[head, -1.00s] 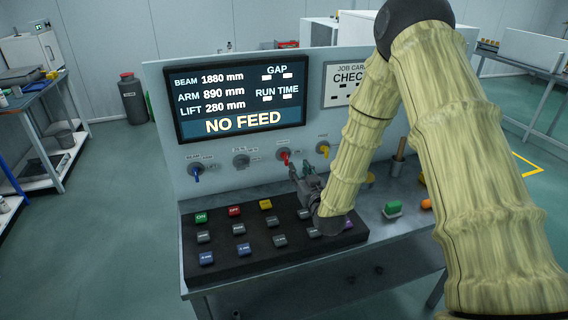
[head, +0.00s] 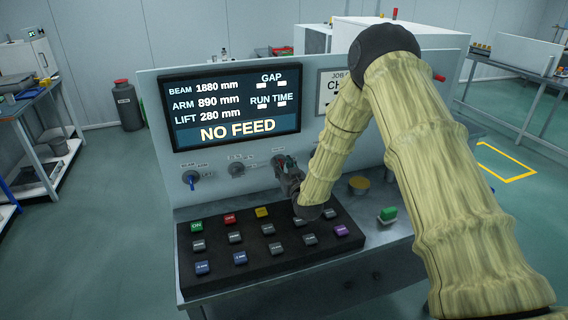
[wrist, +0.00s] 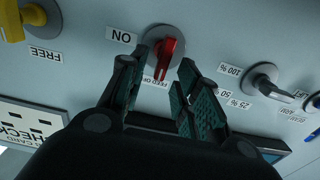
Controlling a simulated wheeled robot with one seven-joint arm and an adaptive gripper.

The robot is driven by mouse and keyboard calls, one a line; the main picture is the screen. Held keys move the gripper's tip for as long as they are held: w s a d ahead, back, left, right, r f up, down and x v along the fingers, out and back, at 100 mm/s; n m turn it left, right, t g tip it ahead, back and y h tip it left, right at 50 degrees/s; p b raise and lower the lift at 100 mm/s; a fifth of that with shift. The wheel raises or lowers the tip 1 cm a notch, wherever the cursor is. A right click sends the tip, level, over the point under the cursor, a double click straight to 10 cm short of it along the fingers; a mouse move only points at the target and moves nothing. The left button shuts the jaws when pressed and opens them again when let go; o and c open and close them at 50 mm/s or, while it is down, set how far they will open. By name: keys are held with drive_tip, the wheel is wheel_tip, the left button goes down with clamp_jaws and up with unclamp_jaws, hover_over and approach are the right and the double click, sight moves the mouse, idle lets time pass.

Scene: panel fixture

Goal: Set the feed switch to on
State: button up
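The feed switch is a red knob (wrist: 166,57) on a grey round base, with an "ON" label at its left and a partly hidden "FEED OFF" label below it in the wrist view. Its red handle points down in that view, toward the "FEED OFF" label. My gripper (wrist: 156,66) is open, with one finger on each side of the handle's lower end; I cannot tell whether either touches it. In the head view my gripper (head: 287,171) is at the panel and hides most of the red switch. The screen (head: 236,103) reads "NO FEED".
A yellow switch (wrist: 14,22) and a grey percentage dial (wrist: 266,82) flank the red one in the wrist view. A blue switch (head: 191,179) is farther left in the head view. A button board (head: 218,274) lies below my gripper.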

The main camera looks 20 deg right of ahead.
drive_tip(key=shift+w, duration=0.5)
